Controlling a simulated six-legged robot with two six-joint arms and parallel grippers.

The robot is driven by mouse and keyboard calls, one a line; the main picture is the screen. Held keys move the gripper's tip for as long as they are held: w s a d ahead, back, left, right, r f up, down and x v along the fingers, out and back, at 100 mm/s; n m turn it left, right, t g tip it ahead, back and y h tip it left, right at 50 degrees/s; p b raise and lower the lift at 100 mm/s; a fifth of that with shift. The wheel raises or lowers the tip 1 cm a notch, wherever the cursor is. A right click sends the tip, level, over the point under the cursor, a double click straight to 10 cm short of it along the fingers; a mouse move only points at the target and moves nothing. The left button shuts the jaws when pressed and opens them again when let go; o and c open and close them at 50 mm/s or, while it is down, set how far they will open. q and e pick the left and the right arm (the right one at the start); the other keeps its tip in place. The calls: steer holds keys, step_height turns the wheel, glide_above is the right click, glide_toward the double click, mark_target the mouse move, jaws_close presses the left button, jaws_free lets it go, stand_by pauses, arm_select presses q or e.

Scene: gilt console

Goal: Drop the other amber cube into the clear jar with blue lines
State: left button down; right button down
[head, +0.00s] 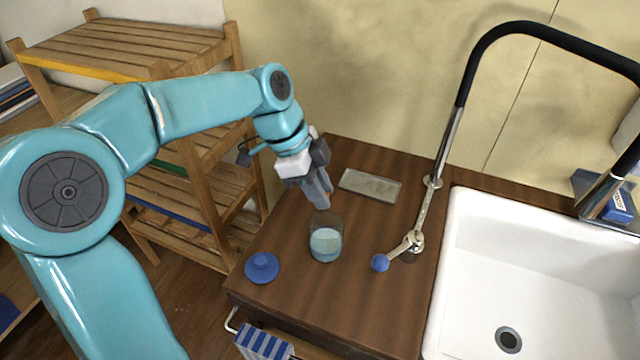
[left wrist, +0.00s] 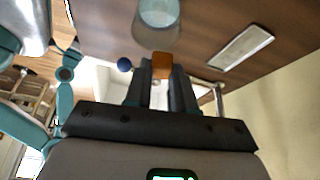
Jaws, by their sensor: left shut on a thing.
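My left gripper (head: 324,200) comes down from the upper left in the head view and is shut on an amber cube. The cube (left wrist: 163,65) shows between the fingertips in the left wrist view; in the head view the fingers mostly hide it. The clear jar (head: 326,243) stands upright on the dark wood counter, with a pale blue tint in its lower part. The fingertips are close to the jar's far rim, above it. In the left wrist view the jar (left wrist: 157,22) is just beyond the cube. I cannot make out the jar's lines or contents. My right gripper is not in view.
A blue knobbed lid (head: 262,268) lies left of the jar on the counter (head: 300,300). A shallow clear tray (head: 370,186) lies behind. A tap lever with a blue ball (head: 380,262) is to the right, before the white sink (head: 540,270). A wooden shelf (head: 205,150) stands left.

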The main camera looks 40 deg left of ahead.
arm_select(q)
steer(key=shift+w+a+f, duration=0.1)
steer(key=shift+w+a, duration=0.05)
steer(key=shift+w, duration=0.1)
steer(key=c, duration=1.4)
jaws_free()
steer(key=shift+w+f, duration=0.15)
steer(key=shift+w, duration=0.1)
steer(key=o, duration=0.5)
steer(key=shift+o, duration=0.2)
steer(key=shift+s+r, duration=0.25)
steer(key=shift+s, duration=0.15)
steer(key=shift+w, duration=0.25)
steer(key=shift+w+a+r, duration=0.1)
steer(key=shift+a+r, duration=0.1)
steer(key=shift+r, duration=0.1)
steer(key=p+v, duration=0.1)
steer(key=v, duration=1.4)
steer(key=shift+s+r, duration=0.3)
steer(key=shift+r, duration=0.05)
steer(key=shift+s+d, duration=0.1)
steer(key=shift+s, duration=0.05)
